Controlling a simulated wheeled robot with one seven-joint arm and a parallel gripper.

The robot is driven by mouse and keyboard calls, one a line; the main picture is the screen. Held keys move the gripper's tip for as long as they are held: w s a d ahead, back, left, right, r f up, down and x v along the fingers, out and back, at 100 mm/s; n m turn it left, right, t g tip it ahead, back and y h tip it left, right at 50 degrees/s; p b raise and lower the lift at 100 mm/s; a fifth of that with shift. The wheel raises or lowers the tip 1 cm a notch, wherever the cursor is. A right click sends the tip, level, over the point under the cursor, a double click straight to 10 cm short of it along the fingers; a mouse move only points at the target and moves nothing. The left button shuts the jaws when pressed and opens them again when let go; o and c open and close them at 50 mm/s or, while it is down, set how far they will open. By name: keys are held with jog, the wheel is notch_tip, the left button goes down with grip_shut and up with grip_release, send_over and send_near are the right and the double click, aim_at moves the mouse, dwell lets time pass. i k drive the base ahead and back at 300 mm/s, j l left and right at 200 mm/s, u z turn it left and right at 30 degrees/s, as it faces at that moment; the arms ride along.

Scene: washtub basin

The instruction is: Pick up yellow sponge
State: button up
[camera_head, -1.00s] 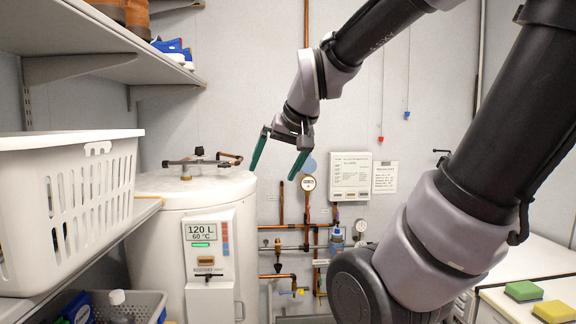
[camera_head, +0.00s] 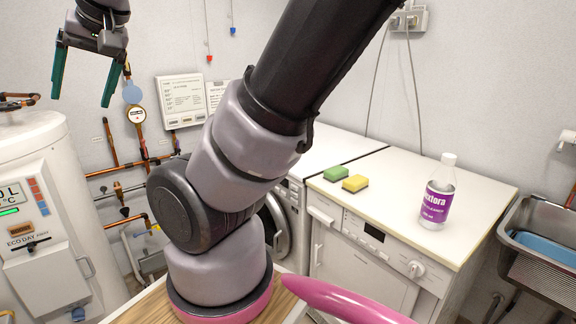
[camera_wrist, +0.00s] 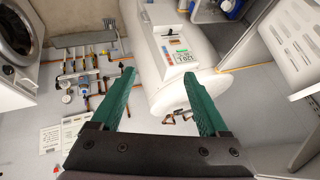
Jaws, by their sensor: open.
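The yellow sponge (camera_head: 355,183) lies flat on the white top of the right-hand washing machine, near its left front edge. It has a darker side face and sits just right of a green sponge (camera_head: 334,173). My gripper (camera_head: 84,104) is at the upper left of the head view, high in front of the wall and far from the sponges. Its two green fingers are spread apart with nothing between them. In the wrist view my gripper (camera_wrist: 158,88) is also open and empty, facing the water heater. No sponge shows in the wrist view.
A white bottle with a purple label (camera_head: 437,195) stands on the machine top (camera_head: 400,215), right of the sponges. A metal sink (camera_head: 550,240) is at far right. The water heater (camera_head: 40,200) and wall pipes are at left. The top between sponges and bottle is clear.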

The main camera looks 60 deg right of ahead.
aim_at(354, 185)
jog(key=k+l+z, duration=0.35)
jog(key=k+z, duration=0.1)
jog(key=z, duration=1.7)
jog(key=u, duration=0.4)
jog(key=i, duration=0.05)
